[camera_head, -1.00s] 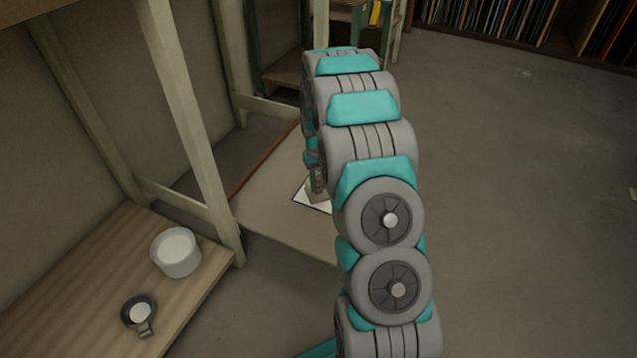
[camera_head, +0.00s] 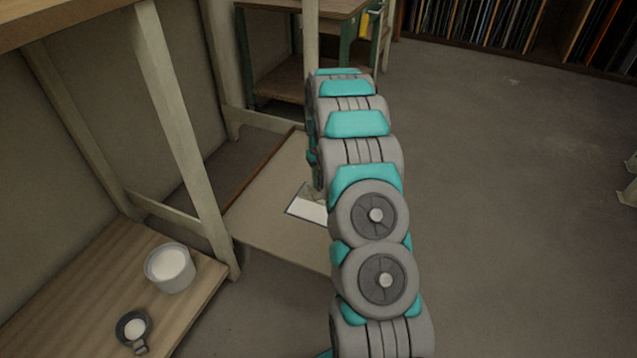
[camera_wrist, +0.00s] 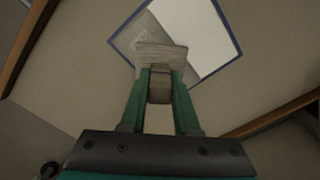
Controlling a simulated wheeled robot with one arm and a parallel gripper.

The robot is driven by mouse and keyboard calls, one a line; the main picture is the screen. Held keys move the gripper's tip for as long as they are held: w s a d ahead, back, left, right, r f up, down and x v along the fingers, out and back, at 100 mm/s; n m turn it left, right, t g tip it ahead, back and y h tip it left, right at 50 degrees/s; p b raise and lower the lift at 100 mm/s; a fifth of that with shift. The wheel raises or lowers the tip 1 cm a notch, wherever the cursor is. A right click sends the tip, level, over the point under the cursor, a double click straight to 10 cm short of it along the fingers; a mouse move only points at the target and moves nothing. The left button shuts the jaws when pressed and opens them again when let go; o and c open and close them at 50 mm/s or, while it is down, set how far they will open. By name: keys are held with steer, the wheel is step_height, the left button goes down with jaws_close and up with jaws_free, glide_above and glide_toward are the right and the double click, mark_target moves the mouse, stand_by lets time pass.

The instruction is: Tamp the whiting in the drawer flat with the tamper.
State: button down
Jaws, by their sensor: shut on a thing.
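In the wrist view my gripper (camera_wrist: 160,73) is shut on a pale wooden block with a handle, which looks like the tamper (camera_wrist: 161,55). Its far end overlaps a flat, blue-edged rectangle (camera_wrist: 205,40), part bright white and part greyish tan. Whether the block touches it I cannot tell. In the head view this rectangle (camera_head: 306,208) lies on a low beige surface (camera_head: 262,215), partly behind my arm, which also largely hides my gripper. I cannot make out clear drawer walls; the white part may be the whiting.
A pot of white stuff (camera_head: 169,280) and a small dark dish with a handle (camera_head: 133,344) stand on a low wooden shelf at the left. Pale table legs (camera_head: 180,130) rise beside the beige surface. Open floor (camera_head: 510,200) lies to the right.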

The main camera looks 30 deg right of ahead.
steer(key=shift+f, duration=0.1)
steer(key=shift+f, duration=0.75)
steer(key=shift+f, duration=0.25)
stand_by(0.6)
steer(key=shift+r, duration=1.1)
steer(key=shift+r+p, duration=0.75)
steer(key=shift+r, duration=1.25)
